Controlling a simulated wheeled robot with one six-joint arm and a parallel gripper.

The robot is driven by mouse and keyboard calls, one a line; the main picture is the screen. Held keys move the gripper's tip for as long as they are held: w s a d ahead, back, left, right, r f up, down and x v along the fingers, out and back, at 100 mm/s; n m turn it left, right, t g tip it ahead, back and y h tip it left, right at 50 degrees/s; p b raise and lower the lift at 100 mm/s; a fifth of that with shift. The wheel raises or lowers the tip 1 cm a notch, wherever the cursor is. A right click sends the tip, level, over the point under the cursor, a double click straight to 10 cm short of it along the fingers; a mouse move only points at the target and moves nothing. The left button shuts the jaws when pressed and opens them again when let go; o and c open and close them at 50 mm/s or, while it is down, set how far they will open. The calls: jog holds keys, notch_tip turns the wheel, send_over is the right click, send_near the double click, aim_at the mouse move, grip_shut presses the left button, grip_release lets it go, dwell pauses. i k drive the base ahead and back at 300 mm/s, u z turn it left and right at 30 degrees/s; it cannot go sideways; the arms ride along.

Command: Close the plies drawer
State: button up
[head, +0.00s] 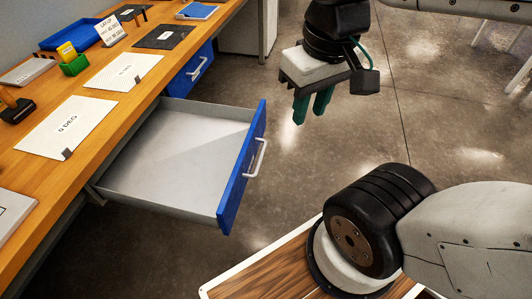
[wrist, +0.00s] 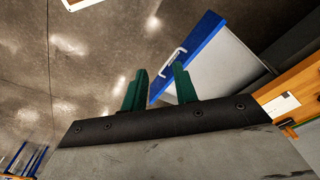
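An open drawer (head: 175,152) with a blue front and grey inside juts out from under the wooden workbench. It looks empty. Its white bar handle (head: 257,158) is on the outer face of the blue front. In the wrist view, the drawer front (wrist: 190,55) and the handle (wrist: 172,63) show beyond the fingers. My gripper (head: 313,107) hangs in the air to the right of the drawer front, apart from it. Its two green fingers (wrist: 158,88) are spread with nothing between them. No label naming the drawer is readable.
A second blue drawer (head: 192,70) farther along the bench is shut. On the wooden benchtop (head: 85,110) lie white sheets, one marked "0 DEG" (head: 66,127), a green box (head: 74,66) and a blue tray (head: 70,36). The concrete floor right of the drawer is clear.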

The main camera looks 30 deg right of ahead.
aim_at(190, 161)
jog(key=z, duration=1)
jog(key=k, duration=0.65)
jog(key=u, duration=1.2)
jog(key=i, duration=0.5)
jog(key=u, duration=0.05)
